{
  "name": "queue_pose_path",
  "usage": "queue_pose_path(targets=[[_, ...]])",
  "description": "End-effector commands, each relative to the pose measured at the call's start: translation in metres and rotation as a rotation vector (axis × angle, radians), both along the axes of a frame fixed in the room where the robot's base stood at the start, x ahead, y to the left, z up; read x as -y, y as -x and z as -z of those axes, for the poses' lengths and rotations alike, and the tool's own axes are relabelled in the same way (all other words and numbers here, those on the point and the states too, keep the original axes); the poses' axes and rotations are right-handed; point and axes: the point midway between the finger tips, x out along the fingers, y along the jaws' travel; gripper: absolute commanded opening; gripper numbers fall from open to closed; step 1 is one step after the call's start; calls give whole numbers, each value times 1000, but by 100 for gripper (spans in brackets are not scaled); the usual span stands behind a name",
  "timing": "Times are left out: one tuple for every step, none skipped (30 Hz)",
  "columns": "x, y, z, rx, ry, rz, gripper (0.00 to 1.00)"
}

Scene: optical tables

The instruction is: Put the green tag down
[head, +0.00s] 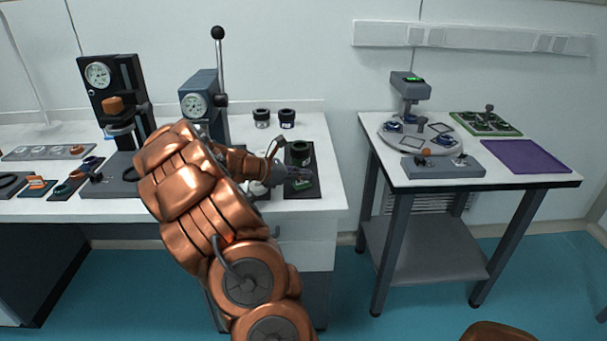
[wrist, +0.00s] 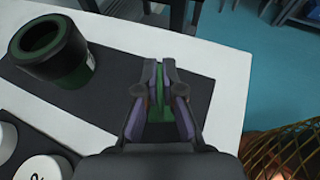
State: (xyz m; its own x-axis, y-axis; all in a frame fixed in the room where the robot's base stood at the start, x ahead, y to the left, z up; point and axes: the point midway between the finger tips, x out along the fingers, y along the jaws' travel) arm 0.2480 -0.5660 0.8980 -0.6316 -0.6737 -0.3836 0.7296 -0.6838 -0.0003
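My gripper (head: 302,175) is over the dark mat at the right end of the left bench. In the wrist view my gripper (wrist: 161,98) has its fingers closed on the green tag (wrist: 166,88), which shows as a thin upright green strip between the purple pads. The tag also shows as a small green patch under the fingertips in the head view (head: 302,185). Whether its lower edge touches the mat, I cannot tell. A black cylinder with a green ring (wrist: 50,52) stands on the same mat, left of the fingers; it also shows in the head view (head: 299,152).
The dark mat (wrist: 105,113) has bare room around the fingers. White round pieces (wrist: 40,172) lie at lower left in the wrist view. Two gauge presses (head: 113,90) (head: 200,90) stand on the left bench. A separate right table holds a purple mat (head: 525,156).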

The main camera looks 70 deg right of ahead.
Motion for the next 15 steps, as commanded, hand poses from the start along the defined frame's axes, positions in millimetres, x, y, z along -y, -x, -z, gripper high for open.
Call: queue_pose_path(targets=[[0,0,0,0,0,0,11],[0,0,0,0,0,0,15],[0,0,0,0,0,0,19],[0,0,0,0,0,0,22],[0,0,0,1,1,0,25],[0,0,0,1,1,0,29],[0,0,0,1,1,0,31],[0,0,0,1,1,0,31],[0,0,0,1,1,0,31],[0,0,-1,1,1,0,31],[0,0,-1,1,1,0,31],[0,0,-1,1,1,0,31],[0,0,-1,1,1,0,31],[0,0,-1,1,1,0,31],[0,0,-1,1,1,0,31]])
